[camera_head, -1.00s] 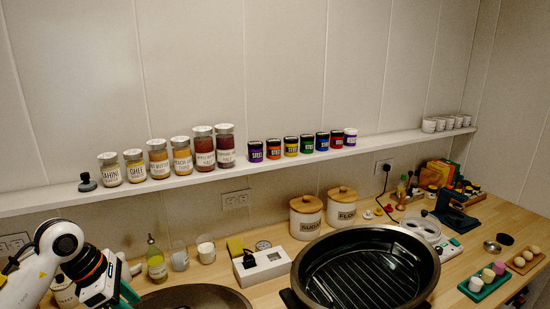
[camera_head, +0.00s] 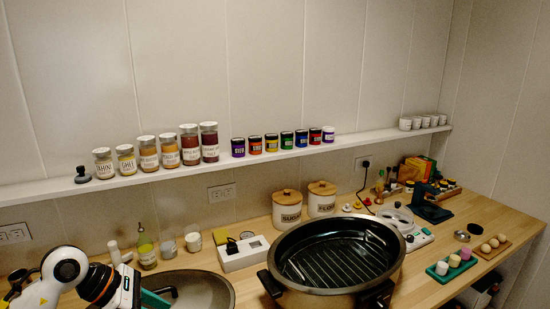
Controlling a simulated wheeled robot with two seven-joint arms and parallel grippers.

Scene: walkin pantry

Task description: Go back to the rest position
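My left arm comes in at the lower left, and its gripper (camera_head: 150,299) shows only in part at the bottom edge, over the near side of the round dark sink or basin. Its fingertips are hard to make out, so whether it is open or shut is unclear. My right gripper is out of view.
A large dark roasting pan (camera_head: 338,281) stands on the wooden counter (camera_head: 420,291). Behind it are the sugar (camera_head: 287,213) and flour (camera_head: 322,203) canisters. A white shelf (camera_head: 250,160) with jars runs along the wall. A green tray (camera_head: 430,274) sits at the right.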

